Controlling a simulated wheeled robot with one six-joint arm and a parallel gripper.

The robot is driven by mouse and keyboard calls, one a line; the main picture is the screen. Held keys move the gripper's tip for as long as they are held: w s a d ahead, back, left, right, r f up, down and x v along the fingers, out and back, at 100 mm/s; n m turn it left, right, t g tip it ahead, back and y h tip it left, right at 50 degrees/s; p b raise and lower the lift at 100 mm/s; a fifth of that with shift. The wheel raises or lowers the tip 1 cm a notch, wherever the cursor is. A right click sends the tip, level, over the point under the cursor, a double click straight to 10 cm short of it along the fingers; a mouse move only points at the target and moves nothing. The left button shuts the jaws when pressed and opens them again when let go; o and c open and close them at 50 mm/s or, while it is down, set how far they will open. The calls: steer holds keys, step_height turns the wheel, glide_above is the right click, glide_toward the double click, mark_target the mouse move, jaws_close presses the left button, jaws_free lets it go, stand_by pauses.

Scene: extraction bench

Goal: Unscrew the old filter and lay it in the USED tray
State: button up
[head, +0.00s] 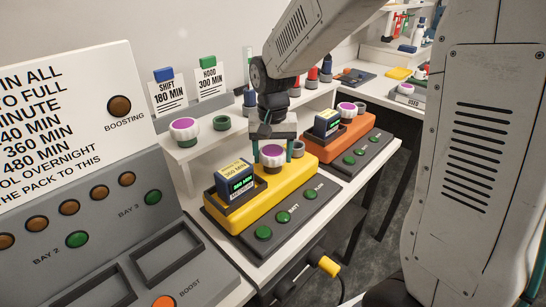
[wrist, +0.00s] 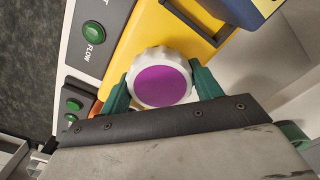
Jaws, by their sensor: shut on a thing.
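My gripper (head: 272,149) points down over the yellow unit (head: 240,211), its green fingers shut on the sides of a filter (head: 272,153). The filter has a ribbed white rim and a purple top. In the wrist view the filter (wrist: 161,84) sits between both fingertips (wrist: 162,90), over the yellow housing (wrist: 160,33). It is upright at the unit's far end; I cannot tell whether its thread is engaged. The USED tray (head: 411,104) is small and far off at the upper right, with its label partly readable. Its inside is hard to make out.
A dark blue pack (head: 235,183) stands in the yellow unit beside the filter. Another purple-topped filter (head: 185,130) is on the left shelf, and one (head: 347,108) on the orange unit (head: 340,142). Bottles stand behind. A charging panel (head: 110,235) fills the left foreground.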

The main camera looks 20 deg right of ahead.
steer(key=n, duration=0.4)
steer(key=shift+n, duration=0.4)
steer(key=n, duration=0.4)
steer(key=o, duration=1.1)
steer(key=shift+n, duration=0.3)
